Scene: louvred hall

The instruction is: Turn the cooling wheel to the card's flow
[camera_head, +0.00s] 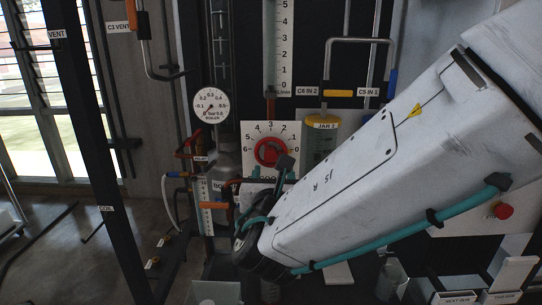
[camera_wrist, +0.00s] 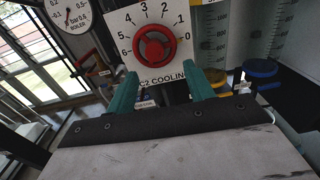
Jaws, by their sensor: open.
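The red cooling wheel (camera_head: 269,152) sits on a white dial plate (camera_head: 290,132) numbered 0 to 6. In the wrist view the wheel (camera_wrist: 142,49) is near the top centre, above the label "C2 COOLING" (camera_wrist: 166,78). I cannot tell which number it is set to. My gripper (camera_wrist: 163,80) is open and empty, its two teal fingers apart, below the wheel in the picture. No contact with the wheel shows. In the head view my arm hides much of the gripper. I cannot make out the flow card in either view.
A round boiler gauge (camera_head: 211,105) hangs up and left of the dial. A graduated scale (camera_head: 279,50) rises above it. A yellow-capped JAR 2 (camera_head: 323,122) stands close on the right. Pipes and an orange-handled valve (camera_head: 213,206) crowd the left. A red button (camera_head: 503,211) is far right.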

